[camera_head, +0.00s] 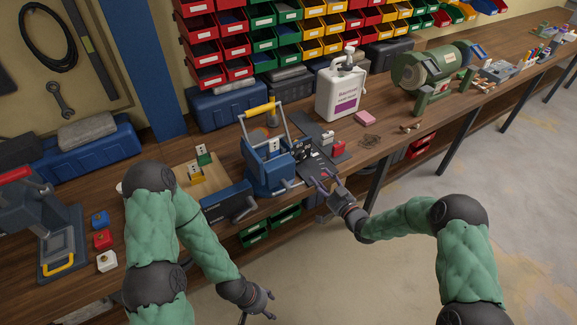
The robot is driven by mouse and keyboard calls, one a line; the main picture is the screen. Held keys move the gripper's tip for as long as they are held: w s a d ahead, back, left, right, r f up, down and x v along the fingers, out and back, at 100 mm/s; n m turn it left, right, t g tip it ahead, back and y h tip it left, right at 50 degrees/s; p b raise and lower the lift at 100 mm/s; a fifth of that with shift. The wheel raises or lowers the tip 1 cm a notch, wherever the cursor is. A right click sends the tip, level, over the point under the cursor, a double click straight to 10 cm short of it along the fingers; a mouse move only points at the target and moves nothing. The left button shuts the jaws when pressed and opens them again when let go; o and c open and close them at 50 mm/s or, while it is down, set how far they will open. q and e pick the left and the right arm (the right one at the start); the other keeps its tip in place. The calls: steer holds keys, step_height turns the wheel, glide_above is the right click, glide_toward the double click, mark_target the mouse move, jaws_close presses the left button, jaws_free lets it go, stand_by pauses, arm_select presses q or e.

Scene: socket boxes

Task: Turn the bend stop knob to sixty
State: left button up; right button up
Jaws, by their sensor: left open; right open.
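A blue bending machine (268,168) with a yellow-topped lever (262,108) stands at the front of the bench, in the middle of the head view. A dark plate (318,162) with small pale markings extends from its right side. I cannot clearly make out the bend stop knob or its setting at this size. My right gripper (323,184) is open at the front edge of this plate, close to the machine's right side; I cannot tell whether it touches anything. My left gripper (268,306) is open and empty, low in front of the bench over the floor.
A red block (339,147) is by the plate. A white jug (341,92) and a green grinder (424,70) stand further right. Left are a dark blue box with a crank (228,200), small coloured blocks (102,239) and a grey press (55,225). Floor in front is free.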

mark_target(303, 159)
steer(key=x, duration=0.3)
steer(key=b+x, duration=0.1)
steer(key=x, duration=0.2)
steer(key=b+x, duration=0.1)
steer(key=x, duration=0.3)
steer(key=shift+s+r, duration=0.1)
steer(key=shift+r, duration=0.15)
steer(key=shift+w+a+r, duration=0.1)
steer(key=shift+w+a, duration=0.2)
steer(key=shift+w, duration=0.15)
